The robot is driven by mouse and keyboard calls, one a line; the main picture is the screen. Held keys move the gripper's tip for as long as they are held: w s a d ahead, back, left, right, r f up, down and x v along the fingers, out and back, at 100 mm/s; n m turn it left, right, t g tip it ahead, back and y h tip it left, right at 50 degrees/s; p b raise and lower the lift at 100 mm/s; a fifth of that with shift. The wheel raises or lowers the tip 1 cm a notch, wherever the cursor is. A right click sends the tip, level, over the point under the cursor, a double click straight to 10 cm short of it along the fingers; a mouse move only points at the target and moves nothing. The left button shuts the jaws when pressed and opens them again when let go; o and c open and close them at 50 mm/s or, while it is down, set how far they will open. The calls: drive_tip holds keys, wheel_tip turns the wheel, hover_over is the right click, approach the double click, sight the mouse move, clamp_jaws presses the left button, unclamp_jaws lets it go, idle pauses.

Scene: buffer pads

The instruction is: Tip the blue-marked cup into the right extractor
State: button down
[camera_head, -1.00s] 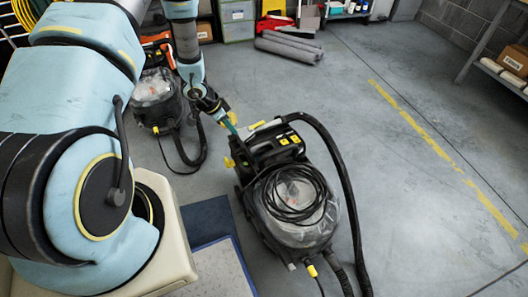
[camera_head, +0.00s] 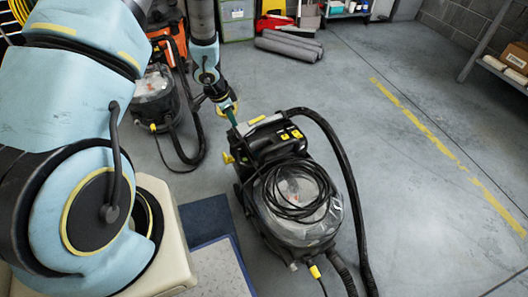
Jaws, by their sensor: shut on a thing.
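The right extractor (camera_head: 318,229) is a black machine with a clear domed lid and a coiled black hose, standing on the floor at the centre. My gripper (camera_head: 228,107) is above its back left corner, small in the view and pointing down. It is shut on a small pale thing, taken as the cup, largely hidden by the fingers; no blue mark can be made out. A thin green strip shows just below the fingers, near the extractor's black rear housing (camera_head: 268,143). Whether it touches the housing cannot be told.
A second extractor (camera_head: 154,88) with an orange part stands at the back left, its hose looping over the floor. Grey rolls (camera_head: 289,47) lie behind. A shelf (camera_head: 505,72) is at the far right. The floor right of the extractor is clear.

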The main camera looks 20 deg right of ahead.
drive_tip(key=shift+s+d+f+t+y+b, duration=0.15)
drive_tip(key=shift+f+t+y+b, duration=0.2)
drive_tip(key=shift+b, duration=0.75)
drive_tip(key=shift+s+d+f+t+y+b, duration=0.15)
drive_tip(key=shift+f+t+y+b, duration=0.2)
drive_tip(key=shift+b, duration=0.7)
drive_tip(key=shift+s+d+r+m+t+y, duration=0.15)
drive_tip(key=shift+d+r+m+t+y, duration=0.2)
drive_tip(key=shift+y, duration=0.25)
drive_tip(key=shift+s+f+t+y+b, duration=0.2)
drive_tip(key=shift+t+y+b, duration=0.2)
drive_tip(key=shift+b, duration=0.15)
drive_tip(key=shift+d+f+y, duration=0.1)
drive_tip(key=shift+d+y, duration=0.15)
drive_tip(key=shift+y, duration=0.05)
drive_tip(key=shift+a+r+t+y+p, duration=0.1)
drive_tip(key=shift+r+t+y+p, duration=0.35)
drive_tip(key=shift+p, duration=0.5)
drive_tip(key=shift+f, duration=0.1)
drive_tip(key=shift+t+p, duration=0.3)
drive_tip(key=shift+p, duration=0.1)
drive_tip(key=shift+w+a+f+m+t+y+p, duration=0.2)
drive_tip(key=shift+f+t+y+p, duration=0.2)
drive_tip(key=shift+t+y, duration=0.3)
drive_tip(key=shift+w+a+f+m+t+y+p, duration=0.1)
drive_tip(key=shift+a+f+t+y+p, duration=0.15)
drive_tip(key=shift+t+y+p, duration=0.35)
drive_tip(key=shift+w+f+t+y+b, duration=0.1)
drive_tip(key=shift+f+t+y+b, duration=0.25)
drive_tip(key=shift+y+b, duration=0.6)
